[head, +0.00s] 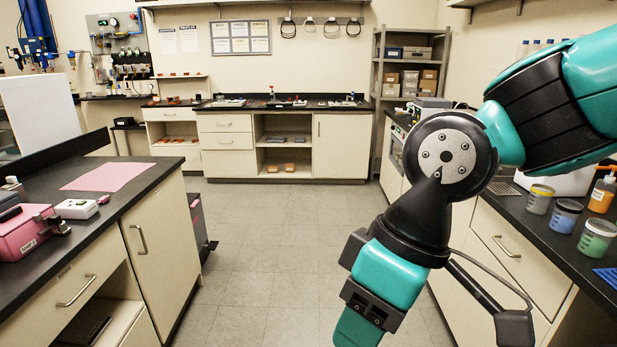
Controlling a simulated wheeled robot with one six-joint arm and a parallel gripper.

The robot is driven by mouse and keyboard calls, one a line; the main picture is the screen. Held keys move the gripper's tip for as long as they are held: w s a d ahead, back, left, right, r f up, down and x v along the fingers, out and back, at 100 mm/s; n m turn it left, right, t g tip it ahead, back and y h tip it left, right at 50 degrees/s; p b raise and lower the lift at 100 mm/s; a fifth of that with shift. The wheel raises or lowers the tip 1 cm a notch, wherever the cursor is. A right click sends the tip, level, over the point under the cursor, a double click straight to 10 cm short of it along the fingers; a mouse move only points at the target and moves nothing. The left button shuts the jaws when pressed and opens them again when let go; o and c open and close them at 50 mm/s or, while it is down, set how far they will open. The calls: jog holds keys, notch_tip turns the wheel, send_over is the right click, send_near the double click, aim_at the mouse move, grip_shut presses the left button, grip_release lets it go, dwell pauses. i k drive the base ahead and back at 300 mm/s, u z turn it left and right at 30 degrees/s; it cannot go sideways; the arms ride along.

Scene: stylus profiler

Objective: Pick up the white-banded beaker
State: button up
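Several clear beakers stand in a row on the dark counter at the right in the head view. The nearest beaker (597,238) holds green content and has a pale, whitish upper part. The middle beaker (565,216) has a blue band or content. The farthest beaker (540,199) has a yellow rim and greyish content. I cannot tell for sure which one carries the white band; the nearest looks palest near the top. My arm hangs in front of the right counter, left of the beakers and apart from them. Its gripper fingertips are outside the frame.
The right counter (520,214) also holds an orange bottle (602,193) behind the beakers and a blue rack (608,276) at the right edge. The left bench has a pink case (24,232) and a pink mat (108,177). The floor (270,250) between is clear.

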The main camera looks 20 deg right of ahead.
aim_at(598, 235)
jog(key=i, duration=2.85)
jog(key=z, duration=4.65)
jog(key=i, duration=0.25)
jog(key=u, duration=0.4)
